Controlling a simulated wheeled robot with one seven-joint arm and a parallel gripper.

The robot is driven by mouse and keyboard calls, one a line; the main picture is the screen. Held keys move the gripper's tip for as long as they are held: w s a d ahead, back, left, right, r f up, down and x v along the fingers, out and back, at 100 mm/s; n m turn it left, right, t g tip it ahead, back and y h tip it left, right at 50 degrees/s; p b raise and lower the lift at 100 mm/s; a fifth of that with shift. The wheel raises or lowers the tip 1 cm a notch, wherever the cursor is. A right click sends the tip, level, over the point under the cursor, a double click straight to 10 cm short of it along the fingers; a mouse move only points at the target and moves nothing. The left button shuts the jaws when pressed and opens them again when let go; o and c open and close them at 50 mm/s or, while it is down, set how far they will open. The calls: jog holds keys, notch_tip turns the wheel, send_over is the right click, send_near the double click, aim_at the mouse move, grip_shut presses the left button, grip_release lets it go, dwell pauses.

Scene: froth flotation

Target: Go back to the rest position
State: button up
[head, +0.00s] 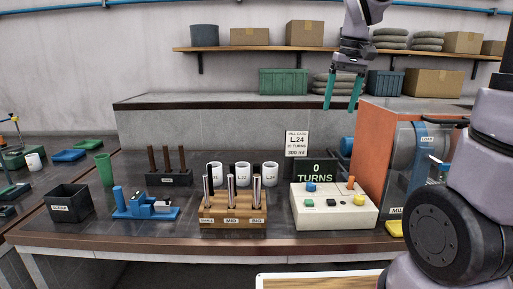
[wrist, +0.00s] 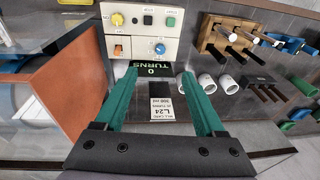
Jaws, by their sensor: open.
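My gripper (head: 342,92) hangs in the air above the back of the bench in the head view, with its two green fingers apart and nothing between them. In the wrist view the open fingers (wrist: 163,104) frame the mill card (wrist: 161,103) below, well apart from it. The card (head: 297,142) stands upright behind the black counter display (head: 314,169), which reads 0 TURNS. The white control box (head: 333,208) with coloured buttons stands in front of the display.
A wooden rack (head: 233,213) with upright rods, white cups (head: 271,172), a blue fixture (head: 146,208) and a dark bin (head: 69,204) stand on the bench. The orange mill housing (head: 384,143) is at right. A shelf (head: 270,49) with boxes runs along the wall behind my gripper.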

jog(key=s+d+r+m+t, duration=0.1)
jog(key=s+r+m+t, duration=0.1)
jog(key=s, duration=0.5)
jog(key=s+d+r+m+t+y, duration=0.1)
jog(key=s+m+t, duration=0.1)
jog(key=s, duration=0.5)
jog(key=shift+d+r+t, duration=0.15)
jog(key=shift+r+t, duration=0.2)
jog(key=shift+t, duration=0.55)
jog(key=shift+w, duration=0.1)
